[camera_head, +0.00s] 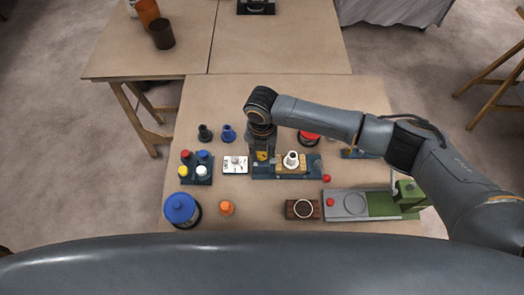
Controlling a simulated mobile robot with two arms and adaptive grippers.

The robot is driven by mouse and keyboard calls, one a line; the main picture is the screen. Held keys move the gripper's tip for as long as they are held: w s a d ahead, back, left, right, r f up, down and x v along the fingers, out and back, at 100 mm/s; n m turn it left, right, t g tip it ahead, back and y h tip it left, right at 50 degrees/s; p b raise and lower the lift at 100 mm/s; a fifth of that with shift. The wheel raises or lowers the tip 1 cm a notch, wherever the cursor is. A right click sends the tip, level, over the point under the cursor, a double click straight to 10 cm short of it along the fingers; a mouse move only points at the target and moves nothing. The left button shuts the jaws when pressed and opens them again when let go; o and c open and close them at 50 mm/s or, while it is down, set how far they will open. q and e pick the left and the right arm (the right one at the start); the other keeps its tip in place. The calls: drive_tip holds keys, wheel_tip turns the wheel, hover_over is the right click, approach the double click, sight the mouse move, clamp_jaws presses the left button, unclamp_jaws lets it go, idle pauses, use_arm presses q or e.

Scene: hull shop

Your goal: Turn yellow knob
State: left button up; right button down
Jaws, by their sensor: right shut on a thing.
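My right arm comes in from the right and its gripper (262,160) points down at the left end of a blue-grey fixture board (285,175) in the middle of the table. The gripper is shut. A small yellow patch (262,155) shows at its fingers and looks like the yellow knob, mostly hidden by the gripper; its turn angle cannot be seen. On the same board, right of the gripper, a white round fitting (291,158) stands on a tan block. My left gripper is not in view.
Left of the board are a white switch plate (235,164) and a dark block with coloured buttons (196,175). A blue-lidded can (181,208) and an orange knob (227,208) stand in front. A grey-green machine (347,204) lies front right.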

sight(262, 154)
drive_tip(key=n+b, duration=0.1)
drive_tip(key=n, duration=0.4)
drive_tip(key=shift+f+n+b, duration=0.1)
drive_tip(key=shift+n+b, duration=0.2)
drive_tip(key=shift+b, duration=0.05)
drive_tip(key=shift+n+b, duration=0.65)
drive_tip(key=shift+n, duration=1.55)
drive_tip(key=c, duration=1)
unclamp_jaws()
drive_tip(key=shift+r, duration=0.2)
wheel_tip(262, 154, up, 12)
drive_tip(key=shift+f, duration=0.1)
